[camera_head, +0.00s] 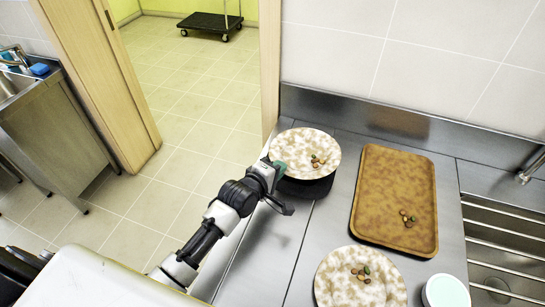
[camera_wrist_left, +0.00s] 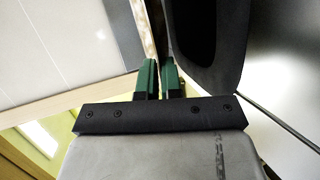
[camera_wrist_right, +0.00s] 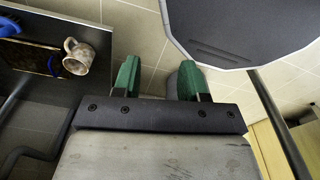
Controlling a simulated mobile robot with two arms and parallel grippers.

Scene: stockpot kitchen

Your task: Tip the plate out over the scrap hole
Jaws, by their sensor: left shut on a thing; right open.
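My left gripper (camera_head: 277,168) is shut on the near-left rim of a brown-and-cream mottled plate (camera_head: 298,139). The plate looks about level, with several food scraps (camera_head: 318,161) on its right half. My right gripper (camera_wrist_right: 156,80) is open and empty, over the floor, and is not seen in the head view.
A second mottled plate (camera_head: 335,290) with scraps and a brown tray (camera_head: 380,170) with scraps lie on the steel counter (camera_head: 325,225). A pale bowl (camera_head: 446,291) and a slatted sink (camera_head: 505,245) are at right. A wall (camera_head: 420,45) stands behind. The right wrist view shows a mug (camera_wrist_right: 78,56).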

